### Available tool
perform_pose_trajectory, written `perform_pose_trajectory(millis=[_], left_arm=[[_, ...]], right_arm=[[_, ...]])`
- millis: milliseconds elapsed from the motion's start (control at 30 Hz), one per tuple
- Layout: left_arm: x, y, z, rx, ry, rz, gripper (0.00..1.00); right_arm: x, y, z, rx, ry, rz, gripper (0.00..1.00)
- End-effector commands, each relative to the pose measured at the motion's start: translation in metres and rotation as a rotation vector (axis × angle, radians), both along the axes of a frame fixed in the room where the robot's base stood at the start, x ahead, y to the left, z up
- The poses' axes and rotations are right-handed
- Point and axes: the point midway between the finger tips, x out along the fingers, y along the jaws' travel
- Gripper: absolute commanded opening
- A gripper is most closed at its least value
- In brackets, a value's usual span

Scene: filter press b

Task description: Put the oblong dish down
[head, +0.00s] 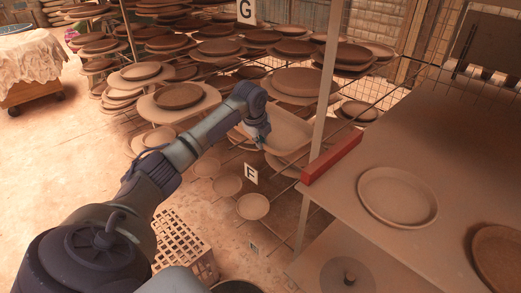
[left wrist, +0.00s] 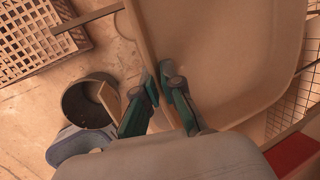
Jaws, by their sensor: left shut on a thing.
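The oblong dish (head: 290,130) is a pale, clay-coloured tray with rounded corners, at the near side of the wire rack. My left gripper (head: 262,141) is shut on its near left rim. In the left wrist view the fingers (left wrist: 158,82) pinch the edge of the dish (left wrist: 225,50), which fills the upper right. Part of the dish is hidden behind a rack post. I cannot tell whether its underside touches the rack or hangs above it. My right gripper is not in view.
Wire racks behind hold several round brown dishes (head: 178,95). A rack post (head: 322,110) stands just right of the oblong dish. A red bar (head: 331,158) edges the table (head: 400,130) at right, which bears a round plate (head: 398,196). A crate (head: 182,245) stands below.

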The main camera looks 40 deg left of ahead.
Motion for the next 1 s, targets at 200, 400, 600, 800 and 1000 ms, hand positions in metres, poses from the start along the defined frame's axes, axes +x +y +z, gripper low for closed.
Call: perform_pose_trajectory(millis=[200,400,600,800,1000], left_arm=[[-0.002,0.0,-0.004,0.003,0.012,-0.001,0.09],[-0.002,0.0,-0.003,0.002,0.01,0.0,0.18],[-0.002,0.0,0.001,0.002,0.008,0.0,0.18],[-0.011,-0.003,0.029,0.005,0.004,0.0,0.18],[-0.025,-0.008,0.07,0.004,0.004,0.0,0.18]], right_arm=[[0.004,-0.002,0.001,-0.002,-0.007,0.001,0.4],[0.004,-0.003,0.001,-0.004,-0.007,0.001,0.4],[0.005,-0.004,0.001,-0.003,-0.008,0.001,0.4],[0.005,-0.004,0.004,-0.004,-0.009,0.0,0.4],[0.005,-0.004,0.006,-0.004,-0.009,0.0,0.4]])
